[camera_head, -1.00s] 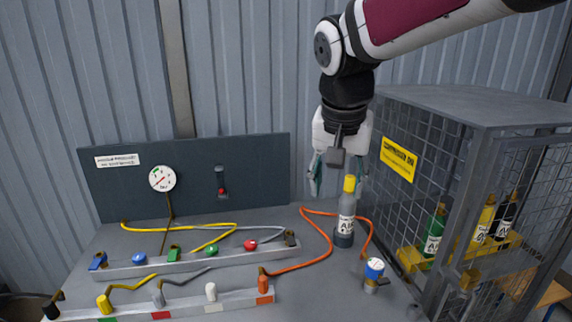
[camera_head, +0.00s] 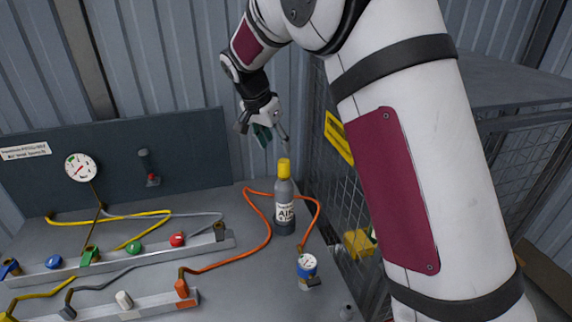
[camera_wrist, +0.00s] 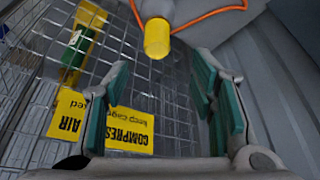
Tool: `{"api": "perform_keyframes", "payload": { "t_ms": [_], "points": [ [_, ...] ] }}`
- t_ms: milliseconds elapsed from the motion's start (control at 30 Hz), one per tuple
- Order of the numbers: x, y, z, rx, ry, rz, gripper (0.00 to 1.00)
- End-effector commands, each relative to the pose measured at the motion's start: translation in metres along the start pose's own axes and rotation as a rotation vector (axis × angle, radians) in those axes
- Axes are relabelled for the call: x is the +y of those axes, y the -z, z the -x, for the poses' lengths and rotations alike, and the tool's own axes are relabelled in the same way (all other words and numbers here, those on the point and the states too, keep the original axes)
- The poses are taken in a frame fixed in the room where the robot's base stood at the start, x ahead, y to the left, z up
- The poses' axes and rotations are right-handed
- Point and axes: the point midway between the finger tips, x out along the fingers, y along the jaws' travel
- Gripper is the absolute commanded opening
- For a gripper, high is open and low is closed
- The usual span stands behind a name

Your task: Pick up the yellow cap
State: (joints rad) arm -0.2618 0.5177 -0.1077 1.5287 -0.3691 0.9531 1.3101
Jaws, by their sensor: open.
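The yellow cap (camera_head: 284,167) sits on top of a grey bottle labelled AIR (camera_head: 284,207), which stands upright on the grey bench. My gripper (camera_head: 268,138) is open and empty, above and slightly left of the cap in the head view, apart from it. In the wrist view the yellow cap (camera_wrist: 157,38) is at the top centre, beyond the gap between the open green-padded fingers (camera_wrist: 165,95). The bottle's body (camera_wrist: 156,9) is partly cut off there by the top edge.
An orange hose (camera_head: 262,246) curves around the bottle. A mesh cage (camera_head: 330,200) with a yellow sign (camera_head: 338,137) stands close on the right. A small gauge (camera_head: 307,265) stands in front. Valve rails (camera_head: 120,262) lie left. My arm hides much of the cage.

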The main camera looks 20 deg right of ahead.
Motion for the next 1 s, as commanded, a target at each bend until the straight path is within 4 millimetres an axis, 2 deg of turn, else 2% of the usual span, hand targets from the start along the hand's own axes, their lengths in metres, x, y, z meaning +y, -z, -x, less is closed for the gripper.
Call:
{"api": "perform_keyframes", "payload": {
  "t_ms": [133,433,700,1000],
  "points": [
    [0.001,0.0,-0.025,-0.001,-0.002,0.0,0.51],
    [0.003,0.0,-0.048,-0.002,-0.002,0.0,0.51],
    [0.005,-0.001,-0.084,-0.002,-0.001,0.0,0.51],
    [0.004,0.0,-0.091,0.0,0.002,0.0,0.51]
  ]
}}
